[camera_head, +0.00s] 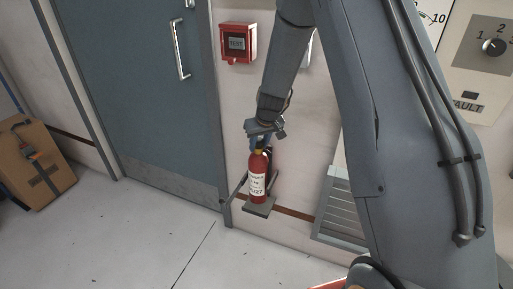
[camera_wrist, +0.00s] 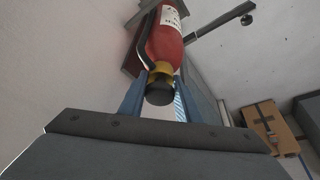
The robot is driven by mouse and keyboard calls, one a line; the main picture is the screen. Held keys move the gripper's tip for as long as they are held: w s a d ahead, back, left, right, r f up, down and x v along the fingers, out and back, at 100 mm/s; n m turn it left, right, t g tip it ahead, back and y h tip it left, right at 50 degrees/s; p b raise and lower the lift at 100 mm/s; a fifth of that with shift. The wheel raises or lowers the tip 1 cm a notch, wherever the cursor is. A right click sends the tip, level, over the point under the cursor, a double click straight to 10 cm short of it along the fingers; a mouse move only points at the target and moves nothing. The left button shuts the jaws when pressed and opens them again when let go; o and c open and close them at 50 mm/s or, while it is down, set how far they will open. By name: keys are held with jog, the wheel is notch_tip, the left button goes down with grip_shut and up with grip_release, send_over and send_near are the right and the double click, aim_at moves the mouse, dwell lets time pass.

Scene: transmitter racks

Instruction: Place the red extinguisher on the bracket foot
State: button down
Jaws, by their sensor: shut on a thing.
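The red extinguisher (camera_head: 259,178) with a white label stands upright against the wall, its base at the grey bracket foot (camera_head: 258,210). My gripper (camera_head: 260,143) is shut on the top of the extinguisher, at its neck. In the wrist view the extinguisher (camera_wrist: 166,42) shows with its yellow collar and black top between my gripper's two blue fingers (camera_wrist: 158,98). The bracket foot also shows in the wrist view (camera_wrist: 142,14) behind the extinguisher. Whether the base touches the foot or hovers just above it, I cannot tell.
A blue-grey door (camera_head: 140,90) with a handle is left of the bracket. A red call box (camera_head: 238,43) hangs on the wall above. A louvred grey panel (camera_head: 335,207) is to the right. A cardboard box (camera_head: 38,165) stands far left. The floor in front is clear.

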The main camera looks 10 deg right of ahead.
aim_at(260, 151)
jog(key=shift+w+d+f+b, duration=0.15)
jog(key=shift+d+f+b, duration=0.2)
jog(key=shift+f+b, duration=1.2)
jog(key=shift+f, duration=0.15)
jog(key=c, duration=1.3)
grip_release()
jog(key=shift+f, duration=0.1)
